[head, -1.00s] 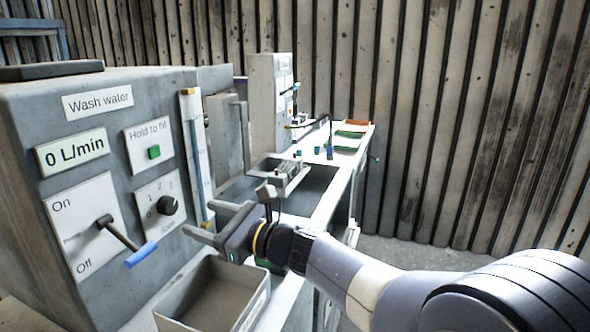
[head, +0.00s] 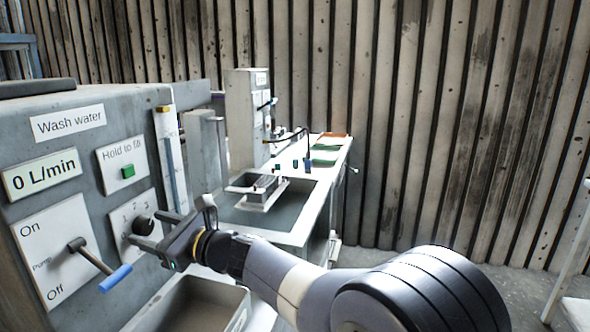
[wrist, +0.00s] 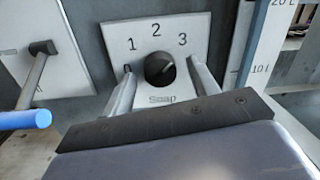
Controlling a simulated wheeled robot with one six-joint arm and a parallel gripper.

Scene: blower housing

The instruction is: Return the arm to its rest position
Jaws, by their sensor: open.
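My gripper (head: 150,231) is open and empty in front of the grey wash water cabinet (head: 85,135). Its two fingers point at the soap dial plate. In the wrist view the black soap knob (wrist: 160,70) sits between the open fingertips (wrist: 158,75), which appear apart from it. My arm (head: 285,275) reaches in from the lower right of the head view.
A pump lever with a blue handle (head: 115,278) juts out left of my gripper. A grey open bin (head: 205,310) lies below it. A sink bench (head: 310,200) with a tap and small items stands behind. Floor (head: 370,255) shows at right.

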